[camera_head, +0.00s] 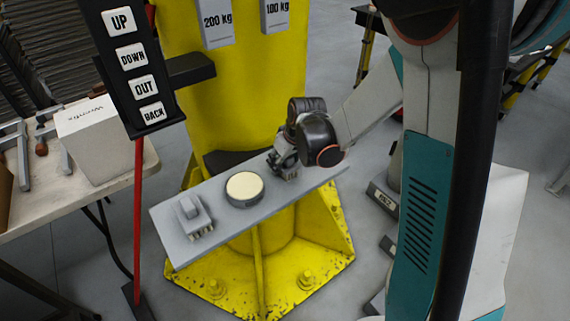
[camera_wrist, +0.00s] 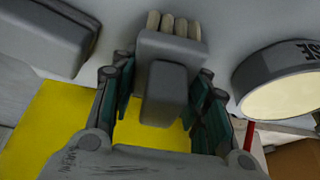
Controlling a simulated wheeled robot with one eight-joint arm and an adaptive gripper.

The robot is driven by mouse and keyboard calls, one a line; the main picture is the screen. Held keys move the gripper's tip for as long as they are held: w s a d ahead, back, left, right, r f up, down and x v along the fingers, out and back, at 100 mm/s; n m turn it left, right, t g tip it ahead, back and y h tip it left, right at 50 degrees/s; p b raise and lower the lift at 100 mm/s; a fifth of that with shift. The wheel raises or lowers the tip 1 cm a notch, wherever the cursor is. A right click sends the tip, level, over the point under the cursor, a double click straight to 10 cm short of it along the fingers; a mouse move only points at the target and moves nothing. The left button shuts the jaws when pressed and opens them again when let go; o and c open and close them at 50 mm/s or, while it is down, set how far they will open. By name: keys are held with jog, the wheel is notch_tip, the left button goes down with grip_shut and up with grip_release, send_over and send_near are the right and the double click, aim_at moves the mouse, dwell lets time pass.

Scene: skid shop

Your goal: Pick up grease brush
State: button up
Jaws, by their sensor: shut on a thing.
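My gripper (camera_head: 287,163) is at the right part of the grey shelf, to the right of the round tin. In the wrist view its fingers (camera_wrist: 165,105) are shut on a grease brush (camera_wrist: 168,88), a grey block with a raised grip and several pale bristle tufts along its far edge. In the head view the held brush is mostly hidden by my gripper. I cannot tell whether it still touches the shelf. A similar grey brush with pale bristles (camera_head: 192,216) lies on the left end of the shelf.
The round tin (camera_head: 244,188) with a pale top stands on the shelf (camera_head: 222,215), close to my gripper; it also shows in the wrist view (camera_wrist: 285,85). A yellow column (camera_head: 180,100) rises behind. A button panel (camera_head: 135,70) hangs at left, near a table (camera_head: 60,200) with a white box (camera_head: 95,140).

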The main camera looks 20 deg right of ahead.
jog(key=shift+r, duration=0.1)
notch_tip(320, 180, up, 20)
jog(key=p, duration=0.7)
jog(key=o, duration=0.3)
jog(key=shift+c, duration=0.6)
dwell(0.4)
